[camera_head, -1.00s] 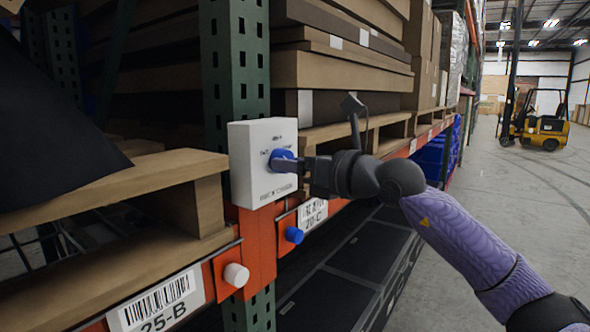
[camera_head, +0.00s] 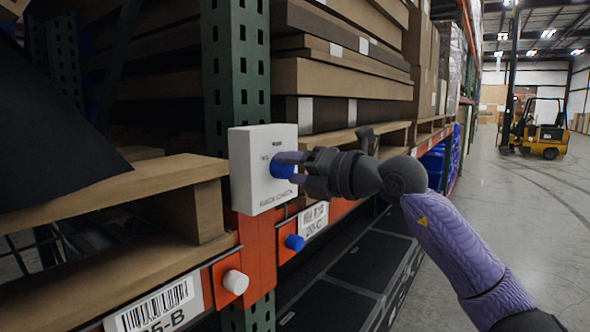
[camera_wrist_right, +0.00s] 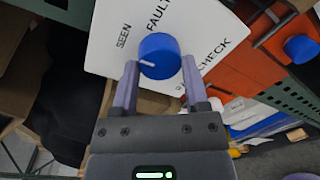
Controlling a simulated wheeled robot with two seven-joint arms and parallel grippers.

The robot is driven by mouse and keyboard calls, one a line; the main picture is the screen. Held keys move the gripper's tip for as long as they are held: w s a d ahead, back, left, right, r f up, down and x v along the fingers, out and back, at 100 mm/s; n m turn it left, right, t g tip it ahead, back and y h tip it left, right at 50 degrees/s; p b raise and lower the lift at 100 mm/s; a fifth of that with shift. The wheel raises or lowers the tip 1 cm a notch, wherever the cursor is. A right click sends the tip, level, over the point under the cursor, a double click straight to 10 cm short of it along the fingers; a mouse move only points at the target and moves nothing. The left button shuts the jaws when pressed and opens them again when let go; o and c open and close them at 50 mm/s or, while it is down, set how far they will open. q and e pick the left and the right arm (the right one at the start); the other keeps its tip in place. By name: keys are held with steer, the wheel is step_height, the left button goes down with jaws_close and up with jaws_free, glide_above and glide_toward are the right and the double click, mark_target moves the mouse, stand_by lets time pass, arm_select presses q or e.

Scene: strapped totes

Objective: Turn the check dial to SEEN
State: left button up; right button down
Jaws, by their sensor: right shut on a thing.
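The blue check dial (camera_head: 283,168) sits on the face of a white box (camera_head: 262,190) fixed to the green rack post. My right gripper (camera_head: 293,168) is shut on the dial, with one finger above it and one below in the head view. In the right wrist view the fingers (camera_wrist_right: 159,72) hold the dial (camera_wrist_right: 162,50) from both sides. A white pointer line on the dial points left in that view, somewhat below the direction of the SEEN label (camera_wrist_right: 122,35). The FAULT label (camera_wrist_right: 158,14) is above the dial. My left gripper is not in view.
Below the box, an orange beam carries a blue knob (camera_head: 294,242) and a white knob (camera_head: 235,282). A wooden pallet (camera_head: 120,190) juts out at left. Boards and cartons (camera_head: 340,80) fill the shelf behind. A forklift (camera_head: 536,130) stands far off on open floor.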

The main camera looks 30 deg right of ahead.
steer(key=shift+r+m, duration=0.1)
steer(key=shift+m, duration=0.2)
stand_by(0.4)
steer(key=shift+c, duration=0.5)
jaws_free()
steer(key=b+v, duration=0.6)
steer(key=v, duration=0.4)
steer(key=shift+d, duration=0.1)
